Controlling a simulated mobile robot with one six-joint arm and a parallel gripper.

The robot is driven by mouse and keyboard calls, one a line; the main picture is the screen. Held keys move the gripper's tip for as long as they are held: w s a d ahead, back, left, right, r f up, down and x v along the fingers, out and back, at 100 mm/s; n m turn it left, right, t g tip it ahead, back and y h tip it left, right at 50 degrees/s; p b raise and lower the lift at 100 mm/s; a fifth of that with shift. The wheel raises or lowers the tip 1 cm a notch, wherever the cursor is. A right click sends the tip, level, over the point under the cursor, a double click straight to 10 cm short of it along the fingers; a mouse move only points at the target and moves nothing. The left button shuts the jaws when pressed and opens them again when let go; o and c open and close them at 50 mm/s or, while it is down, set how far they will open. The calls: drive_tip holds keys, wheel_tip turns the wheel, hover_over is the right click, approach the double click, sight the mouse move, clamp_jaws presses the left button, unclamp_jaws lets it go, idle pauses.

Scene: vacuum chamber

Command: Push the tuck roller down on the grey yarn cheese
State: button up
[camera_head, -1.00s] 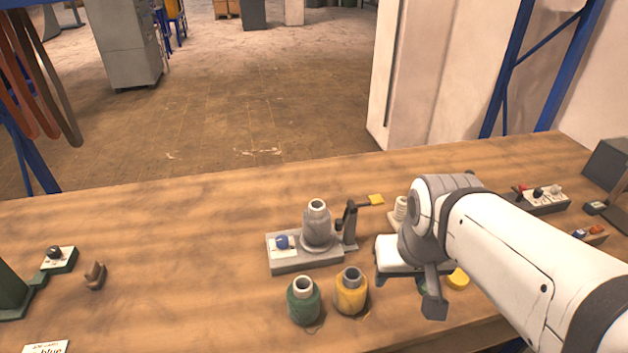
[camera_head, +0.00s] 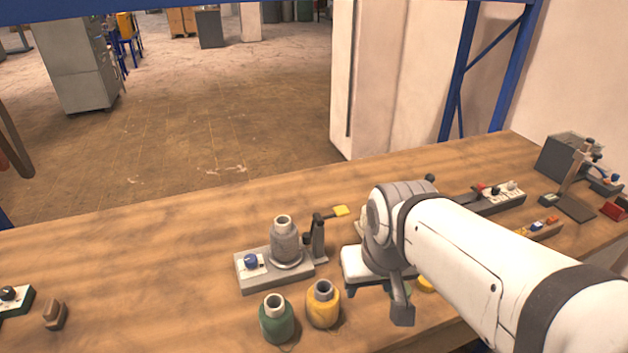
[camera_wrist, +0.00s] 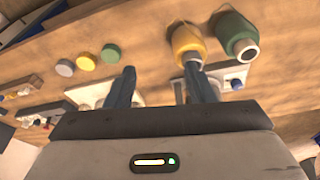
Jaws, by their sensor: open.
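The grey yarn cheese (camera_head: 286,243) stands upright on a grey stand (camera_head: 276,276) with a blue knob (camera_head: 251,261). Just right of it, on the same stand, is a dark post with a lever, which looks like the tuck roller (camera_head: 318,238). The lever sticks out to the right and ends in a yellow tab (camera_head: 340,211). My gripper (camera_head: 402,308) is to the right of the stand, apart from it. In the wrist view my gripper (camera_wrist: 160,70) has its two fingers apart with nothing between them. The grey cheese is not clearly visible there.
A green cheese (camera_head: 276,318) and a yellow cheese (camera_head: 322,304) stand in front of the stand; the wrist view also shows the yellow cheese (camera_wrist: 187,40) and green cheese (camera_wrist: 235,32). A white-topped device (camera_head: 358,265) is beside my arm. The table behind the stand is clear.

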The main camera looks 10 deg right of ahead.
drive_tip(key=shift+w+r, duration=0.15)
drive_tip(key=shift+c, duration=0.8)
drive_tip(key=w+r+n+p, duration=0.1)
drive_tip(key=w, duration=0.1)
drive_tip(key=w+r+n+p, duration=0.1)
drive_tip(key=w+n, duration=0.1)
drive_tip(key=w+r+n+p, duration=0.1)
drive_tip(key=w+r, duration=0.1)
drive_tip(key=shift+w+d+n+g, duration=0.15)
drive_tip(key=shift+w+n+g, duration=0.05)
drive_tip(key=shift+n+g, duration=0.2)
drive_tip(key=c, duration=0.6)
drive_tip(key=w+n+p, duration=0.1)
drive_tip(key=w, duration=0.1)
drive_tip(key=w+r+n+p, duration=0.1)
drive_tip(key=w+n, duration=0.1)
drive_tip(key=w+n+p, duration=0.1)
drive_tip(key=w, duration=0.2)
drive_tip(key=shift+d+r+n+g, duration=0.3)
drive_tip(key=shift+n+g, duration=0.1)
clamp_jaws()
drive_tip(key=n+g+y+p, duration=0.1)
drive_tip(key=n+g+p, duration=0.1)
drive_tip(key=n+p, duration=0.75)
approach(343, 209)
drive_tip(key=n+b, duration=0.3)
drive_tip(key=shift+d+r, duration=0.1)
drive_tip(key=shift+r, duration=0.2)
